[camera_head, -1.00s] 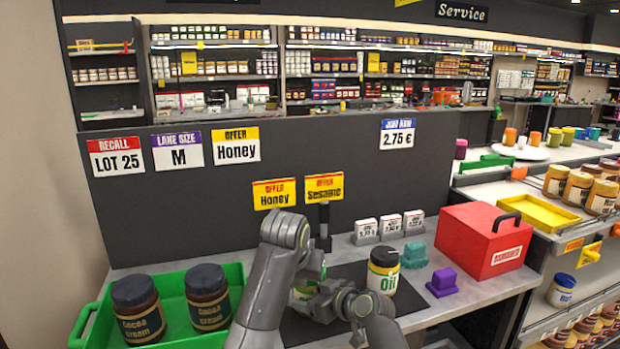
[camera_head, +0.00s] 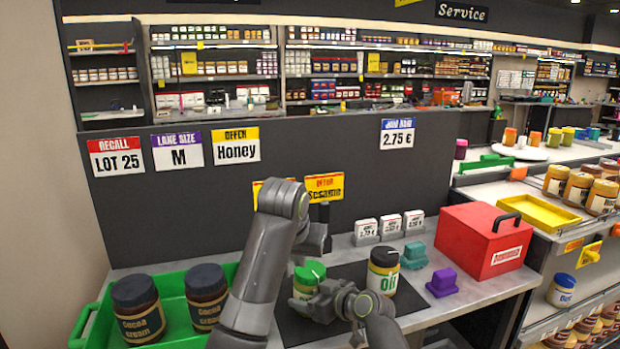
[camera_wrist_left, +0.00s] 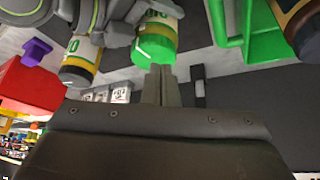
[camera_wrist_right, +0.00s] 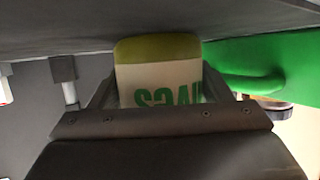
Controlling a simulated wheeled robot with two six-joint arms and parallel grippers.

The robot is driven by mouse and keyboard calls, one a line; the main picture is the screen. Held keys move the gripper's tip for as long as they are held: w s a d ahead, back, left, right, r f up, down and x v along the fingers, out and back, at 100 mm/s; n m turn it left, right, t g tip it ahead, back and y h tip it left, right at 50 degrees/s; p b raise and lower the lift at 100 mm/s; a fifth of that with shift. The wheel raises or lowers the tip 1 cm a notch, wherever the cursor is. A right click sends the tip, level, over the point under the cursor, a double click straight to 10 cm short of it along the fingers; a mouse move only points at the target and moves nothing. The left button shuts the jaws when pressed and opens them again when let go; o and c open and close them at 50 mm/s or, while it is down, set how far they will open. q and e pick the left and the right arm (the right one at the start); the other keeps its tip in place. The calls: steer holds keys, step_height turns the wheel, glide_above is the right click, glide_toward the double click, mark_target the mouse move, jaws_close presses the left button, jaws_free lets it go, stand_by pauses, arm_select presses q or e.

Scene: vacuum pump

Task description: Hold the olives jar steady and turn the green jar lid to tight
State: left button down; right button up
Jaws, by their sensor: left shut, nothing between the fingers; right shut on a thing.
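The olives jar (camera_head: 303,291) stands on the dark mat with its green lid (camera_head: 310,272) on top. The lid has a pale mark and also shows in the left wrist view (camera_wrist_left: 155,42). My right gripper (camera_head: 325,301) is shut on the jar's side, partly hiding it. In the right wrist view the jar's label (camera_wrist_right: 160,84) shows between the fingers. My left gripper (camera_head: 316,248) is above the lid, apart from it. In the left wrist view its fingers (camera_wrist_left: 164,84) are shut together and empty. How tight the lid is cannot be told.
An Oil jar (camera_head: 382,272) stands close to the right on the mat. A green tray (camera_head: 172,280) with two cocoa cream jars is at left. Teal (camera_head: 414,256) and purple (camera_head: 442,283) blocks and a red box (camera_head: 485,240) are at right. Small price stands (camera_head: 390,227) are behind.

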arm_select(q)
steer(key=shift+d+f, duration=0.25)
steer(key=shift+f, duration=0.75)
steer(key=shift+d+f, duration=0.25)
steer(key=shift+f, duration=0.8)
steer(key=shift+d+f, duration=0.25)
steer(key=shift+f, duration=0.75)
steer(key=shift+w, duration=0.2)
steer(key=shift+w+a, duration=0.15)
steer(key=shift+a, duration=0.35)
steer(key=shift+s+a, duration=0.1)
steer(key=shift+s, duration=0.3)
step_height(320, 180, up, 6)
glide_above(304, 287)
steer(key=s, duration=0.3)
steer(key=shift+w+a, duration=0.15)
steer(key=shift+a, duration=0.15)
